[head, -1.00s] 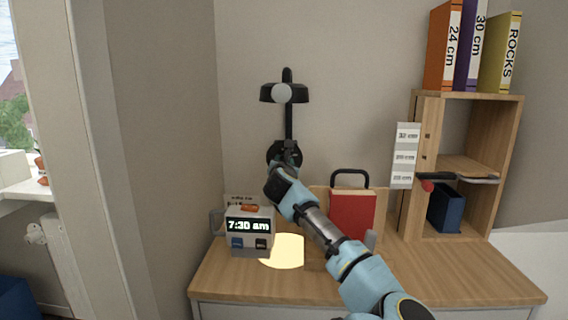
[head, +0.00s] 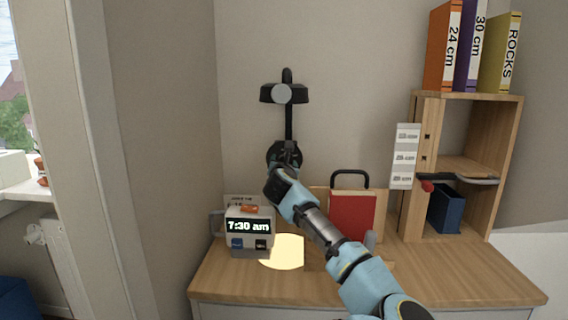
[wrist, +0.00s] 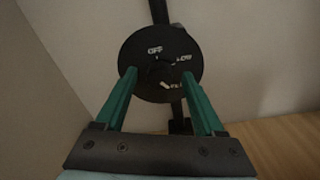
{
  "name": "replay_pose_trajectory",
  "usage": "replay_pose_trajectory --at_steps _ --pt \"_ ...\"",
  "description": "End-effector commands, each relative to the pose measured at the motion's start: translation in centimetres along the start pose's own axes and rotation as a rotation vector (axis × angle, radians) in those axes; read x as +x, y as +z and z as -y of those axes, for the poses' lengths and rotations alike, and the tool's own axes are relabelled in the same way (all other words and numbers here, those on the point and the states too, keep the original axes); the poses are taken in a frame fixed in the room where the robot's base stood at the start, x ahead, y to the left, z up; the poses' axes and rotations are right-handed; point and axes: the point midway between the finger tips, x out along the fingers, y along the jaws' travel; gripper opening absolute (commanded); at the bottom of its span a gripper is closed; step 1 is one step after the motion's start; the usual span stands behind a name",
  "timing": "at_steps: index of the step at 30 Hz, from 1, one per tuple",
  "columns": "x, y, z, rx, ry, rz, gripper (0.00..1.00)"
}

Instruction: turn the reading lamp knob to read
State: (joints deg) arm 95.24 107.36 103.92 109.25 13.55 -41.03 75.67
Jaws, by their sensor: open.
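The black reading lamp (head: 288,110) is fixed to the wall above the desk, and a pool of light lies on the desk below it. Its round dial plate (wrist: 145,44) shows the words OFF and LOW; a third word at the lower right is partly hidden. The dark knob (wrist: 161,72) is at the middle of the plate, and its pointing direction is hard to tell. My gripper (wrist: 159,75) is open, with its green fingertips on either side of the knob. I cannot tell whether they touch it. In the head view my gripper hides part of the dial.
A clock (head: 249,227) reading 7:30 am stands on the wooden desk (head: 440,275) to the left of my arm. A red book (head: 352,217) stands close behind my arm. A shelf unit (head: 470,94) with binders is at the right.

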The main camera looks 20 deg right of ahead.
Motion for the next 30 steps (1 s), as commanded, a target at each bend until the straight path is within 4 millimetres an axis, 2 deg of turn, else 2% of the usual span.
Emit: replay_pose_trajectory --at_steps 5,12,18,23,30 --pt "-2.0 -0.1 0.2 -0.001 -0.001 0.002 0.71" --pt "-6.8 -0.1 0.2 -0.001 -0.001 0.001 0.71" --pt "-9.7 -0.1 0.1 0.000 -0.001 0.000 0.71" --pt "-10.6 -0.1 0.0 0.001 0.000 -0.001 0.71" --pt "-10.7 -0.1 0.0 0.001 0.000 -0.001 0.71"
